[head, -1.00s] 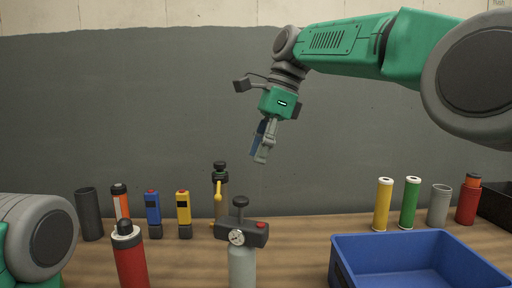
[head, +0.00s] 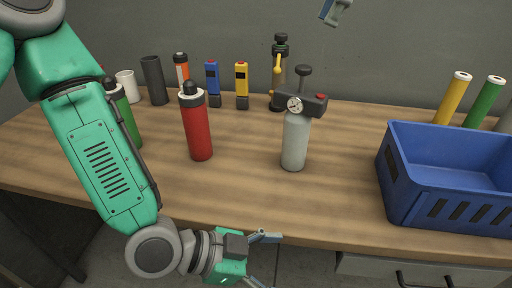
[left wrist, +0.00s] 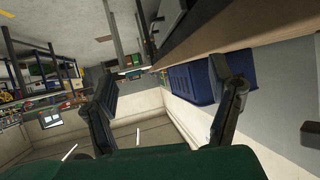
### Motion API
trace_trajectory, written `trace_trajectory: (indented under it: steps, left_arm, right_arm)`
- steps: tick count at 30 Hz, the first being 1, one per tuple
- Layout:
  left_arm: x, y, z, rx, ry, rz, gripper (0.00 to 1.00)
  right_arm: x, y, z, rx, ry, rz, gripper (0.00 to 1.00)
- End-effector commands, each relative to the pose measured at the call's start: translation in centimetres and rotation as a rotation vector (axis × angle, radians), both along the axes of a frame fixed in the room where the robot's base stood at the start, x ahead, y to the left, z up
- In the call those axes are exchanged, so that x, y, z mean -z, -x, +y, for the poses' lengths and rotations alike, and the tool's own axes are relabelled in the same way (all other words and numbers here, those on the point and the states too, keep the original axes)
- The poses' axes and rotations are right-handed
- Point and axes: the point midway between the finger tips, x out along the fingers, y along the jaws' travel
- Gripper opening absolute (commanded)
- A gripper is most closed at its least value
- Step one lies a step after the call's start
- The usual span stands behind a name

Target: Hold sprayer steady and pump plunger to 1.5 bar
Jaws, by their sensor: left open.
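The sprayer (head: 295,140) stands upright on the table, a grey bottle with a dark head, a round gauge (head: 294,104) and a red button. Its black plunger (head: 303,76) sticks up from the head. I cannot read the gauge. My left gripper (head: 262,260) is low, in front of the table edge, open and empty, well apart from the sprayer. Its two spread fingers also show in the left wrist view (left wrist: 166,88). My right gripper (head: 335,10) shows only its fingertips at the top edge, above and behind the sprayer; whether it is open is unclear.
A red bottle (head: 198,128) stands left of the sprayer, and a brass-coloured pump (head: 279,88) close behind it. A blue bin (head: 440,190) is at the right. Several tubes and tools line the back. The table's front middle is clear.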

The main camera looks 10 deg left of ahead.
Motion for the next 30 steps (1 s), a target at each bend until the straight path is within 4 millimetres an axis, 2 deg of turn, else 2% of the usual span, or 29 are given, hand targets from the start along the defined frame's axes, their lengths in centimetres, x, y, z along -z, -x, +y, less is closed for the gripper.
trace_trajectory:
  steps: [1, 4, 9, 12, 16, 20, 26, 30]
  left_arm:
    - [-2.4, -0.7, -1.1, 0.037, 0.05, -0.089, 0.77]
    - [-6.1, -3.6, -1.9, -0.026, 0.149, -0.2, 0.77]
    - [-9.3, -10.3, 1.1, -0.366, 0.3, -0.216, 0.77]
    - [-10.9, -13.1, 3.2, -0.521, 0.374, -0.235, 0.77]
    - [-12.2, -15.2, 5.4, -0.65, 0.438, -0.258, 0.77]
    - [-12.7, -16.2, 6.2, -0.701, 0.465, -0.269, 0.77]
    - [-12.7, -18.2, 5.0, -0.707, 0.467, -0.271, 0.77]
    - [-12.7, -20.5, 3.5, -0.706, 0.467, -0.272, 0.77]
  right_arm:
    - [0.0, 0.0, 0.0, 0.0, 0.0, 0.0, 0.34]
    - [0.0, 0.0, 0.0, 0.0, 0.0, 0.0, 0.34]
    - [0.0, 0.0, 0.0, 0.0, 0.0, 0.0, 0.34]
    - [0.0, 0.0, 0.0, 0.0, 0.0, 0.0, 0.34]
    - [0.0, 0.0, 0.0, 0.0, 0.0, 0.0, 0.34]
    - [0.0, 0.0, 0.0, 0.0, 0.0, -0.001, 0.34]
    - [0.0, 0.0, -0.1, 0.0, -0.001, 0.0, 0.34]
    - [0.0, 0.0, -0.1, 0.0, -0.001, 0.0, 0.34]
